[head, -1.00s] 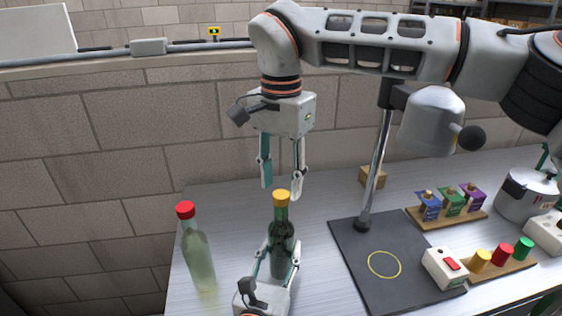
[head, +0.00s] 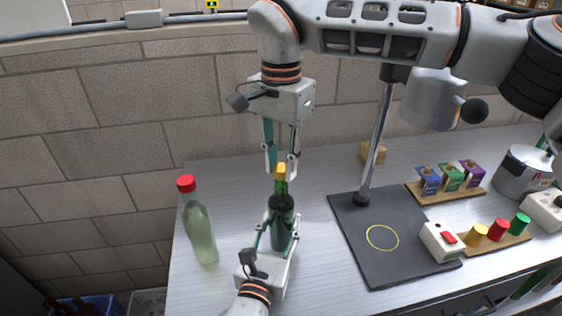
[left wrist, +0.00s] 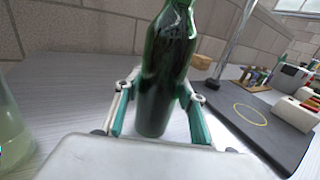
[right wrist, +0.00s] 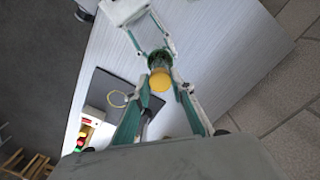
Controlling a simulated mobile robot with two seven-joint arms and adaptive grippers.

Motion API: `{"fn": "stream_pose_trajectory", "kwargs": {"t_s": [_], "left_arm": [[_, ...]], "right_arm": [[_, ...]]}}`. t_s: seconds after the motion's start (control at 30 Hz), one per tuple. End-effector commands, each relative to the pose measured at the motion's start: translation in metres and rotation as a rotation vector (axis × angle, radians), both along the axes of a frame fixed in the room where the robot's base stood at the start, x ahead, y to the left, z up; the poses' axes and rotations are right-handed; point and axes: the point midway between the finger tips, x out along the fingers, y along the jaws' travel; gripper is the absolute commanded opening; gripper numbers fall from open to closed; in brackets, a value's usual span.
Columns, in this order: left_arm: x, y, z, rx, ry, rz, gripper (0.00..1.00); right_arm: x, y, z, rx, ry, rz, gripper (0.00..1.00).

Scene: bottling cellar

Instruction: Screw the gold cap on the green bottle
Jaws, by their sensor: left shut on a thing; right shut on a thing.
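The green bottle (head: 281,218) stands upright on the metal table, and my left gripper (head: 279,238) is shut around its body. The left wrist view shows the bottle (left wrist: 163,85) between both fingers. The gold cap (head: 280,170) sits at the top of the bottle's neck. My right gripper (head: 280,172) points straight down from above and is shut on the gold cap. In the right wrist view the cap (right wrist: 160,81) lies between the fingertips, with the bottle below it. How far the cap is threaded cannot be seen.
A clear bottle with a red cap (head: 199,228) stands to the left. A dark mat (head: 385,265) with a yellow ring and a lamp post (head: 376,150) is at right. Racks of colored caps (head: 498,239) and small boxes (head: 450,177) stand farther right.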

Motion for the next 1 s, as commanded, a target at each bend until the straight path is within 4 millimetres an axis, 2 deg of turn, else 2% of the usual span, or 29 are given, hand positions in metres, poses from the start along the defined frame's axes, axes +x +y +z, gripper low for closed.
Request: {"fn": "stream_pose_trajectory", "kwargs": {"t_s": [0.17, 1.0], "left_arm": [[0.0000, 0.0001, -0.0002, 0.000, 0.000, 0.000, 0.00], [0.0001, 0.0002, -0.0002, 0.000, 0.000, 0.001, 0.00]], "right_arm": [[-0.0001, 0.0000, 0.0001, 0.000, 0.000, -0.231, 0.00], [0.0003, 0.0000, -0.0010, 0.001, 0.001, -1.745, 0.00]]}}
